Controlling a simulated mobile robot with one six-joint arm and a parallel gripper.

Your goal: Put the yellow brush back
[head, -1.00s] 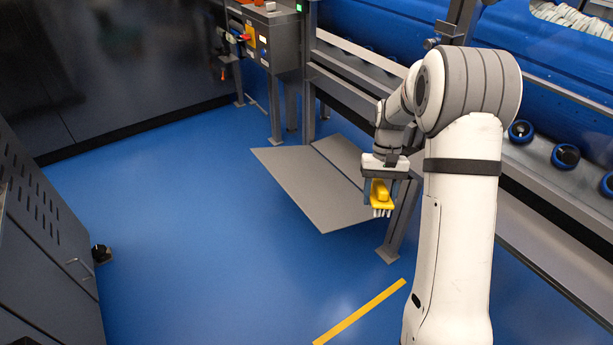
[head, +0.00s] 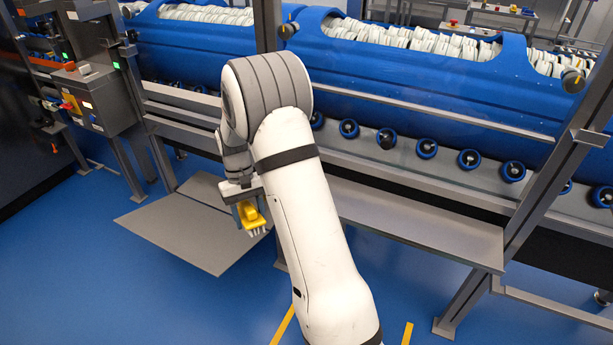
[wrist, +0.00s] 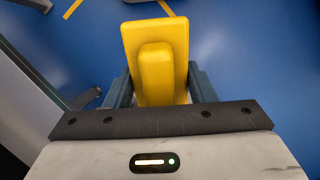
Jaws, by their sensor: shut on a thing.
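The yellow brush (head: 251,215) is held in my gripper (head: 247,212), in front of the machine frame at the left of my arm in the head view. Its pale bristles point down. In the wrist view the yellow brush (wrist: 156,55) sits between the two dark fingers of my gripper (wrist: 160,88), which are shut on it. The brush hangs clear of the floor. No holder or hook for the brush can be made out.
Long blue tubs (head: 430,95) filled with white pieces stand behind a grey rail. A grey shelf (head: 420,225) runs along the front at right. A grey plate (head: 185,230) lies low at left. A control box (head: 97,95) stands at far left. Blue floor is open at front left.

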